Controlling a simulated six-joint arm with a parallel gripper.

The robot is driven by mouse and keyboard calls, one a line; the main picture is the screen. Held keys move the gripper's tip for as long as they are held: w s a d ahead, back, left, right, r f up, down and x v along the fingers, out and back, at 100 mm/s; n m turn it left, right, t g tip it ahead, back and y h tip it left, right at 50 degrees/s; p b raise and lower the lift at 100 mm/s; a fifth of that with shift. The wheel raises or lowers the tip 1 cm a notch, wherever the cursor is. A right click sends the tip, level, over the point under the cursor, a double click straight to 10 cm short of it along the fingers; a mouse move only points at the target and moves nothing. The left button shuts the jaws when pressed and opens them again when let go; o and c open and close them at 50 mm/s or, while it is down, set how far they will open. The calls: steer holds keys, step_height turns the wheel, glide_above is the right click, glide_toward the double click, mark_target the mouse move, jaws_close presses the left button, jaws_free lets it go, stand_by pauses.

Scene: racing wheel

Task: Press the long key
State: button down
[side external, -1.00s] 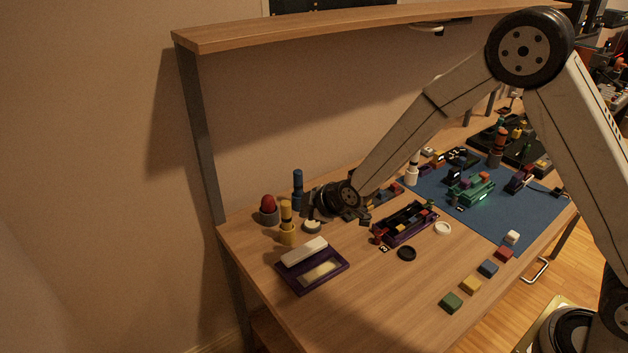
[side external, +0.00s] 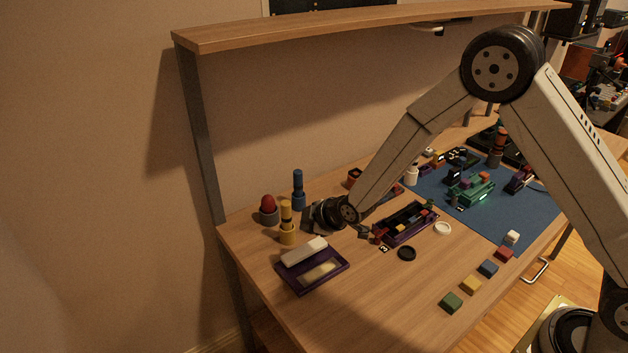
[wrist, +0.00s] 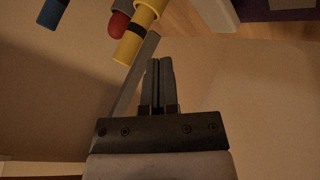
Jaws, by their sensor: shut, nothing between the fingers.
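A long white key (side external: 304,251) lies along the back of a purple base (side external: 330,279) at the left front of the table. A pale yellowish panel is set in the base in front of it. In the wrist view, white and purple parts at the top right appear to be the key (wrist: 213,14) and its base (wrist: 275,11). My gripper (wrist: 159,62) is shut and empty, and its fingertips are apart from these parts. In the side view, my wrist is behind and to the right of the key. My fingertips cannot be made out clearly there.
A yellow post (side external: 287,236), a blue post (side external: 298,190) and a red-topped grey cup (side external: 268,211) stand behind the key. The front middle is clear.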

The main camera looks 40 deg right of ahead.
mark_target(302, 247)
steer(key=shift+f, duration=2.45)
steer(key=shift+f, duration=1)
stand_by(1.5)
steer(key=shift+r, duration=1)
steer(key=shift+r, duration=0.1)
steer(key=shift+r, duration=2.4)
